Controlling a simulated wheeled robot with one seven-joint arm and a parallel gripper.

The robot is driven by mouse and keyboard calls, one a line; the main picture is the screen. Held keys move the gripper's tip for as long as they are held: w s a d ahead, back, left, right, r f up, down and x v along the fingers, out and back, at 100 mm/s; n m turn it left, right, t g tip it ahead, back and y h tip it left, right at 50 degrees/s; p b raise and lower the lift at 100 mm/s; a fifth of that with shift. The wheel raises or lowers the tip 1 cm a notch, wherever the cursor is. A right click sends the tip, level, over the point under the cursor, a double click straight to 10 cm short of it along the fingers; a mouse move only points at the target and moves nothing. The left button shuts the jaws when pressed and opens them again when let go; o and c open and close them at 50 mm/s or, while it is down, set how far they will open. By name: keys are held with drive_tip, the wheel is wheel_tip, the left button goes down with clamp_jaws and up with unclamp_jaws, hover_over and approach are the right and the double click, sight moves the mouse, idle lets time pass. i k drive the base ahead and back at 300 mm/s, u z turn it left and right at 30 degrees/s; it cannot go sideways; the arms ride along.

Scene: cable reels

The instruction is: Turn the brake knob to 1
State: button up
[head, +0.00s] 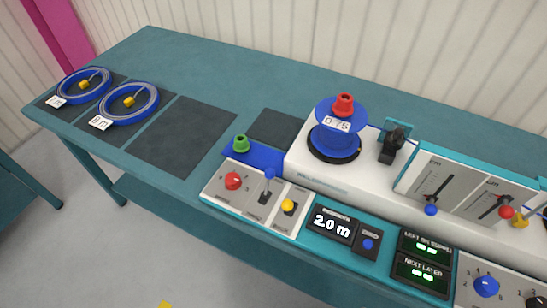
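A blue round knob (487,286) with numerals around it sits on a light panel at the lower right. A dark knob (540,301) is cut off by the picture's edge beside it. A red knob (233,181) sits on the light panel at the front left of the machine. The labels are too small to read, so I cannot tell which knob is the brake knob or its exact setting. My gripper is not in view.
A blue spool (335,138) marked 0.75 stands on the white machine (305,160). A display (332,224) reads 20 m. Slider panels (440,182) with levers rise behind the right knobs. Two blue cable coils (130,102) lie on the teal table's (215,65) left end.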

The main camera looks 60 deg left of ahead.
sight(234, 181)
drive_tip(key=u, duration=2.75)
